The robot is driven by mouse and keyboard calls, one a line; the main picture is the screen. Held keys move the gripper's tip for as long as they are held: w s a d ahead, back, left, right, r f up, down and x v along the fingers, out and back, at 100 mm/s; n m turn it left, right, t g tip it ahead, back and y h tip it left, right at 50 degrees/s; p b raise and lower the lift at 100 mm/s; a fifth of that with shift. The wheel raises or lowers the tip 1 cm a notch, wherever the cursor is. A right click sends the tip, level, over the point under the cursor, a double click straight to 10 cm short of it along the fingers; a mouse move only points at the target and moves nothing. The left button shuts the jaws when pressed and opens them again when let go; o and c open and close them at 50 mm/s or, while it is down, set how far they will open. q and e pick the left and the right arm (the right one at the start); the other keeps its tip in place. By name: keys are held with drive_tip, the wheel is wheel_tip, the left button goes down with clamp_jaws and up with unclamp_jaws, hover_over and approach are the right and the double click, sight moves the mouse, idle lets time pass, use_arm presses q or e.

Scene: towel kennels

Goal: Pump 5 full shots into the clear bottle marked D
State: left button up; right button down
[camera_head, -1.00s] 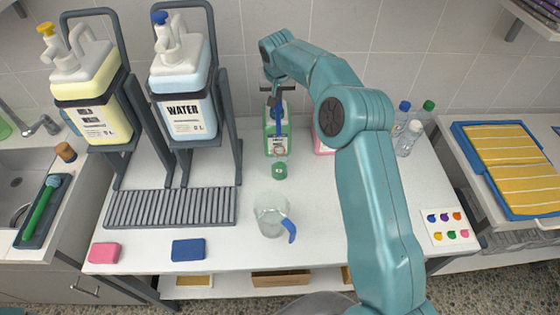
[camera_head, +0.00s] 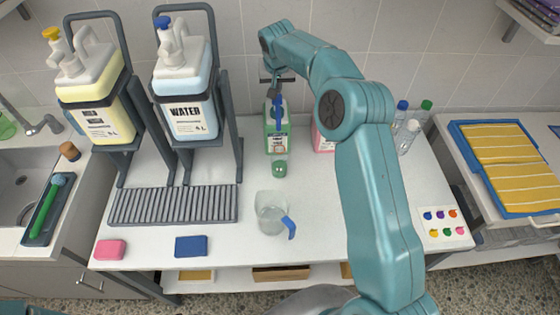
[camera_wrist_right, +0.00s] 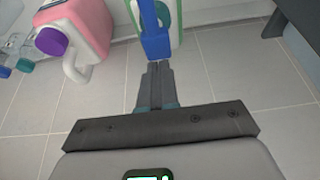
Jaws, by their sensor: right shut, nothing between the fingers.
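Two pump jugs stand in raised racks at the back left: a yellow one (camera_head: 95,100) with a yellow pump, and one labelled WATER (camera_head: 186,105) with a blue pump. Small clear bottles (camera_head: 406,138) stand at the back right, partly behind my right arm; I cannot read a D on them. My right gripper (camera_head: 276,90) is shut and empty at a green jug (camera_head: 275,139) near the wall. In the right wrist view its fingertips (camera_wrist_right: 155,68) are close to an upright blue part (camera_wrist_right: 154,36) in front of the green jug; contact is unclear. My left gripper is not in view.
A clear measuring jug with a blue handle (camera_head: 271,212) stands mid-table, with a green cap-like piece (camera_head: 280,170) behind it. A pink jug (camera_head: 322,139) is beside the green one. Pink (camera_head: 110,250) and blue (camera_head: 191,246) blocks lie at the front left.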

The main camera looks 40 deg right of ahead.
drive_tip(key=shift+f, duration=0.1)
drive_tip(key=shift+f+b, duration=1.8)
drive_tip(key=shift+f, duration=0.45)
drive_tip(key=shift+r+p, duration=1.9)
drive_tip(key=shift+r, duration=0.45)
wheel_tip(320, 180, up, 2)
drive_tip(key=shift+r+p, duration=0.25)
drive_tip(key=shift+p, duration=0.85)
drive_tip(key=shift+r, duration=1.75)
